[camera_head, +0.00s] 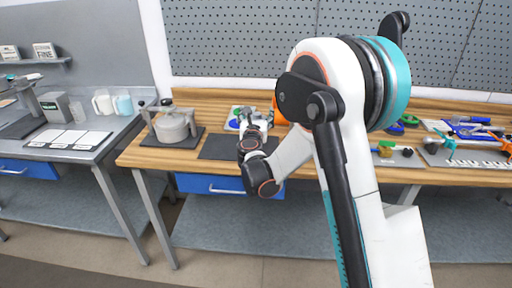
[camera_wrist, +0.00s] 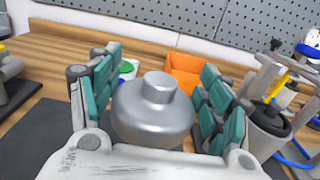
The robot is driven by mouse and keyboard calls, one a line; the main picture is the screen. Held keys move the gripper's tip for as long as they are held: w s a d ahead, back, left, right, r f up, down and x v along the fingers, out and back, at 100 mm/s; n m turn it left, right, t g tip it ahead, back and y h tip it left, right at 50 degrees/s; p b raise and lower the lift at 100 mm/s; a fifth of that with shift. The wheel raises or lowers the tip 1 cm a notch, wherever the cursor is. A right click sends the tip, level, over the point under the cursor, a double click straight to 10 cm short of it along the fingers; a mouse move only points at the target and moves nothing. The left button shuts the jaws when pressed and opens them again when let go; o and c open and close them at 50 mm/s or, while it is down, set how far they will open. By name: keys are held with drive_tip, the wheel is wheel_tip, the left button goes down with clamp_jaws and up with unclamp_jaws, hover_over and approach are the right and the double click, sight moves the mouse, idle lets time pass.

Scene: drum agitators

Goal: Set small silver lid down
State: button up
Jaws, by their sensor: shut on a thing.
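The small silver lid (camera_wrist: 152,115) is a domed metal piece with a knob on top. It fills the middle of the wrist view, between the two teal-padded fingers of my gripper (camera_wrist: 157,108). My gripper is shut on it. What lies directly beneath the lid is hidden in the wrist view. In the head view my gripper (camera_head: 247,118) is small and over the back of a dark mat (camera_head: 221,147) on the wooden bench; the lid itself is hard to make out there.
A grey lidded pot (camera_head: 174,125) stands on another dark mat at left. An orange bin (camera_wrist: 186,70) sits behind the lid. A grey container with a black top (camera_wrist: 268,122) is at right in the wrist view. Tools (camera_head: 465,128) lie on the bench's right part.

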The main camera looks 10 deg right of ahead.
wheel_tip(320, 180, down, 12)
drive_tip(key=b, duration=0.4)
drive_tip(key=shift+r, duration=0.15)
drive_tip(key=o, duration=1.5)
drive_tip(key=p+v, duration=0.1)
drive_tip(key=v, duration=1.1)
drive_tip(key=s+d+r+m+g, duration=0.6)
drive_tip(key=s+d+r+m, duration=0.35)
drive_tip(key=s+m, duration=0.55)
drive_tip(key=s+a+m+g+y, duration=0.1)
drive_tip(key=s+a+m+y, duration=0.1)
drive_tip(key=s+m, duration=0.3)
drive_tip(key=s+a+m+g+y, duration=0.1)
drive_tip(key=s+m, duration=0.5)
drive_tip(key=s, duration=0.3)
drive_tip(key=s+a+f+m+g+y, duration=0.1)
drive_tip(key=s+a+m+g+y, duration=0.1)
drive_tip(key=s+m, duration=0.4)
drive_tip(key=shift+s+a+y, duration=0.3)
drive_tip(key=shift+s+a, duration=0.05)
drive_tip(key=shift+s, duration=0.1)
